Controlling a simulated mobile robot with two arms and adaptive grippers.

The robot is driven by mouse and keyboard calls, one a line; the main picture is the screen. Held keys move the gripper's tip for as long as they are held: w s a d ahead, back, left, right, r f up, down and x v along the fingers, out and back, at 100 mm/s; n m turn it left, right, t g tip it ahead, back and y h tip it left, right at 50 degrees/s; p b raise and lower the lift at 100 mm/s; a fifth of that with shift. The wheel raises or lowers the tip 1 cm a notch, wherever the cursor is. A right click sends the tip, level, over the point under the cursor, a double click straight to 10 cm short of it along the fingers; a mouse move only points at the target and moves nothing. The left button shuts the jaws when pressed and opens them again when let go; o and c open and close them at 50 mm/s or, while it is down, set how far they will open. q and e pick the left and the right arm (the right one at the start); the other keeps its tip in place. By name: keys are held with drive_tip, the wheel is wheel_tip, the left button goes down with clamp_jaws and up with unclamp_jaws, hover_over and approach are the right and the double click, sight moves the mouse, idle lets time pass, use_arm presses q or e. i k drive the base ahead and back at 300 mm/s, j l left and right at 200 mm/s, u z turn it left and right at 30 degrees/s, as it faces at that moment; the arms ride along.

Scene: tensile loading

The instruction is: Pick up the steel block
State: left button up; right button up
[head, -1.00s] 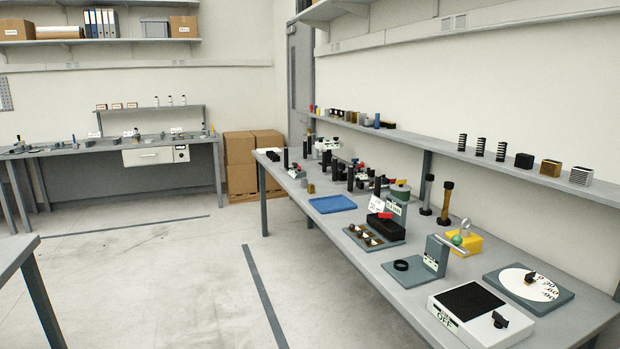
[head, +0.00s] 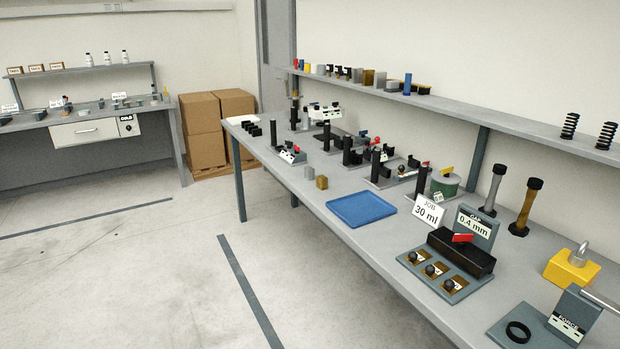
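A small light-grey block (head: 309,173), which looks like steel, stands on the long bench (head: 290,193) behind the blue tray. A brass-coloured block (head: 321,182) stands right beside it. Other grey and brass-coloured blocks, such as a grey one (head: 320,70), stand on the wall shelf above, so I cannot be sure by looks alone which is the steel block. Neither of my grippers is in the head view.
A blue tray (head: 361,209) lies at the bench's front edge. Black-posted fixtures (head: 352,150) crowd the bench behind the blocks. Nearer are a job card (head: 428,212), a gap gauge stand (head: 476,226) and a yellow padlock block (head: 571,268). The floor left of the bench is open.

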sight(309, 170)
drive_tip(key=i+j+z, duration=0.15)
drive_tip(key=z, duration=0.3)
drive_tip(key=i+j+z, duration=0.4)
drive_tip(key=j, duration=0.15)
drive_tip(key=j+z, duration=0.2)
drive_tip(key=j, duration=0.15)
drive_tip(key=i+j+z, duration=0.2)
drive_tip(key=j, duration=0.15)
